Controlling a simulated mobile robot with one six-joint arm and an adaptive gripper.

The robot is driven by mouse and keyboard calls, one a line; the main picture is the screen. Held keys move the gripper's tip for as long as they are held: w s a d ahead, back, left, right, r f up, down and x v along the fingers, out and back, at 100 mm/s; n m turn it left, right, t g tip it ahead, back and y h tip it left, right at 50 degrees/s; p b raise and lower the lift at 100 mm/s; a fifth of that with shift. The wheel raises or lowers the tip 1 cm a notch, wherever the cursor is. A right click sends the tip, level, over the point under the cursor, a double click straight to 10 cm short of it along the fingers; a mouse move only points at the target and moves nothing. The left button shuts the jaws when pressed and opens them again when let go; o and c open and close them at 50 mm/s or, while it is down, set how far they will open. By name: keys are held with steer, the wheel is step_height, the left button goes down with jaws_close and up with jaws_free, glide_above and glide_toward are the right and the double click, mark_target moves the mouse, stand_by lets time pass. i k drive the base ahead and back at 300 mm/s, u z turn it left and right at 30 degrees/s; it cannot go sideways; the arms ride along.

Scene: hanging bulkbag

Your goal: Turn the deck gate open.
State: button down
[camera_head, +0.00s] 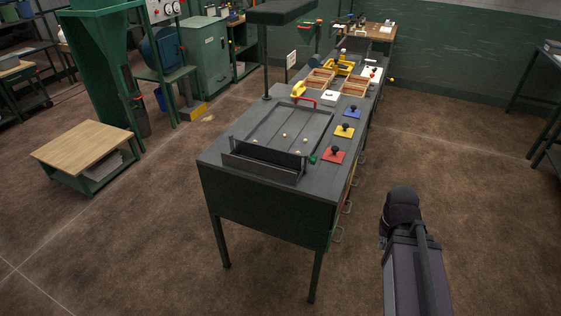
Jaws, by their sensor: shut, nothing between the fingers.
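A shallow grey tray-like deck (290,124) lies on the dark bench, with several small pale balls on it. A dark upright plate (268,155) stands along its near edge, and a small green piece (312,159) sits at that edge's right end. A red handle-like bar (304,101) is at the deck's far side. I cannot tell for sure which part is the gate or whether it is open. Part of my arm rises at the lower right, apart from the bench. No gripper fingers show.
Red (334,156), yellow (344,131) and blue (348,112) plates with black knobs line the bench's right side. Wooden trays (320,80) stand farther back. A dark overhead fixture (282,12) hangs over the bench. Floor right of the bench is clear.

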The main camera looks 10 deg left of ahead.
mark_target(286, 158)
steer(key=u, duration=0.35)
steer(key=i, duration=0.95)
steer(key=u, duration=0.3)
steer(key=k, duration=0.5)
